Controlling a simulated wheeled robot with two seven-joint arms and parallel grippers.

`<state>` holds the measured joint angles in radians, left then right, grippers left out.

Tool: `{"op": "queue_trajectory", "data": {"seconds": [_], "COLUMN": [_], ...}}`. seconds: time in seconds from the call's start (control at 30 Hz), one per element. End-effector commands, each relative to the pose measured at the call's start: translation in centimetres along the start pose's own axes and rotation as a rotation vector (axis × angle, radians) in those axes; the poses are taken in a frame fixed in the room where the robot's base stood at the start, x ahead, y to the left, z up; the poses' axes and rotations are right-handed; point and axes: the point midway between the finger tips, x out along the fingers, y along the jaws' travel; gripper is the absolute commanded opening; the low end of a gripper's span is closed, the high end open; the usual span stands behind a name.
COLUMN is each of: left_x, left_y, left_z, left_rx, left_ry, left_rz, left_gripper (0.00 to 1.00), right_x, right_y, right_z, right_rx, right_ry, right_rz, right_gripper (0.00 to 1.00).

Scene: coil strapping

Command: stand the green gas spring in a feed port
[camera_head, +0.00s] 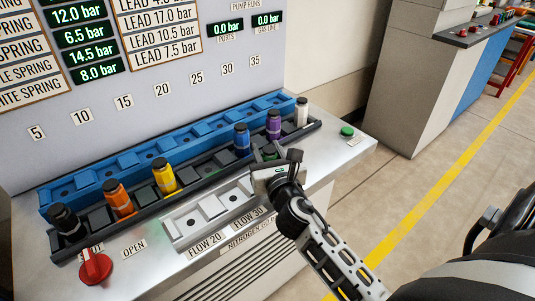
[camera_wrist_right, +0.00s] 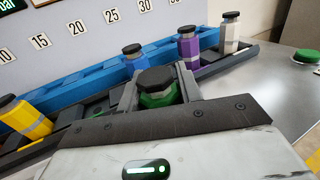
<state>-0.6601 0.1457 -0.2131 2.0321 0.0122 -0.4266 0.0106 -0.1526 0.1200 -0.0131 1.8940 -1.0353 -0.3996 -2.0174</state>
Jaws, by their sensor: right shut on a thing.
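The green gas spring (camera_wrist_right: 158,94) has a dark cap and stands between the fingers of my right gripper (camera_wrist_right: 157,92) in the right wrist view. In the head view my right gripper (camera_head: 272,156) is shut on it at the right end of the silver port block (camera_head: 171,226), in front of the purple spring. Only the spring's top (camera_head: 269,152) shows there; its lower end is hidden, so I cannot tell whether it touches anything. The silver block has square openings and labels FLOW 20 and FLOW 30. My left gripper is not in view.
A dark rack (camera_head: 314,126) holds black, orange, yellow, blue, purple and white springs, with a blue slotted rail (camera_head: 46,197) behind it. A red knob (camera_head: 95,266) is at the front left, and a green button (camera_head: 347,131) at the right on bare metal.

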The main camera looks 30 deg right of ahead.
Motion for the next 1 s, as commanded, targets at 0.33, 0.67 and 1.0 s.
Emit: {"op": "queue_trajectory", "data": {"seconds": [0.33, 0.67, 1.0], "left_x": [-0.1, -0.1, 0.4], "left_y": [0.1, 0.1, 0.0], "left_z": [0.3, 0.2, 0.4], "left_rx": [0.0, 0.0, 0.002], "left_ry": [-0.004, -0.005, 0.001], "left_rz": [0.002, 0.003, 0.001], "left_gripper": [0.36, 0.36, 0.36], "right_x": [0.0, 0.0, -4.5], "right_y": [0.0, 0.0, 0.0], "right_z": [-0.3, -0.2, -0.2], "right_rx": [0.001, 0.0, 0.001], "right_ry": [0.0, 0.0, 0.004], "right_rz": [0.0, 0.0, 0.0], "right_gripper": [0.41, 0.57, 0.57]}}
